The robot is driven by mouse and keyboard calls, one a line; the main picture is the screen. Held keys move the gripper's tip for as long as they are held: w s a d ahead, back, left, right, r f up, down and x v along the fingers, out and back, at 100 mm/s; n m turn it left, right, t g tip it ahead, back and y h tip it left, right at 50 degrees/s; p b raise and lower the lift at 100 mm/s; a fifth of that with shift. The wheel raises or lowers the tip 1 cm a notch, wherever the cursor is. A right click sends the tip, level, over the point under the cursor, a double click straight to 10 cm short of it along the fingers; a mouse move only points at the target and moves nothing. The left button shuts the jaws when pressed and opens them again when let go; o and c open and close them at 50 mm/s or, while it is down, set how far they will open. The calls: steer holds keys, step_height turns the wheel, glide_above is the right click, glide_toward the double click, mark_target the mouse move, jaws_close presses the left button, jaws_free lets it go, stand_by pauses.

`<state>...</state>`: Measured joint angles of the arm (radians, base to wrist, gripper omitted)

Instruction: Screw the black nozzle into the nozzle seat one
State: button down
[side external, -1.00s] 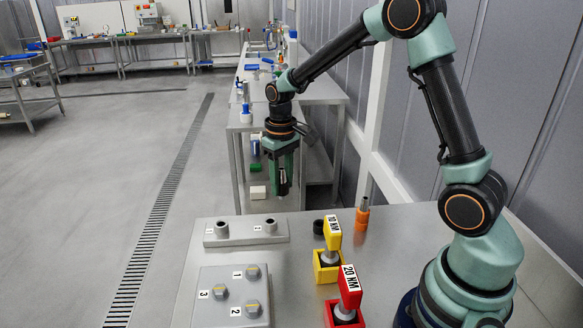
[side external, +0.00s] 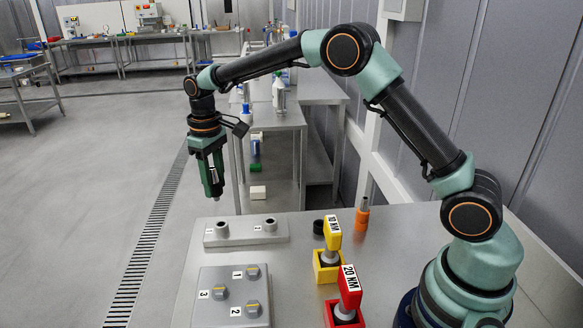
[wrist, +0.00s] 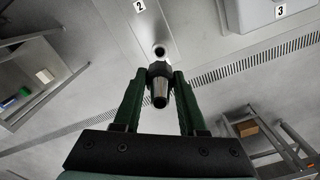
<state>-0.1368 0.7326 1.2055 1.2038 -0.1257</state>
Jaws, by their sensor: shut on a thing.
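My gripper (side external: 212,192) hangs pointing down above the left end of the seat bar (side external: 246,233), clear of it. The bar carries a left seat (side external: 222,229) and a right seat (side external: 270,225). Their number labels are too small to read in the side view. In the wrist view one seat (wrist: 159,51) shows just beyond the nozzle, apart from it, with a label 2 nearby.
A yellow 10 NM tool (side external: 332,237) and a red 20 NM tool (side external: 349,289) stand right. An orange-based grey piece (side external: 362,217) and a black ring (side external: 318,227) are behind them.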

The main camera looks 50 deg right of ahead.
mark_target(217, 200)
steer(key=shift+f, duration=0.1)
steer(key=shift+f, duration=2.8)
steer(key=shift+f, duration=1.25)
steer(key=shift+c, duration=0.7)
jaws_free()
stand_by(0.5)
steer(key=shift+r, duration=3.55)
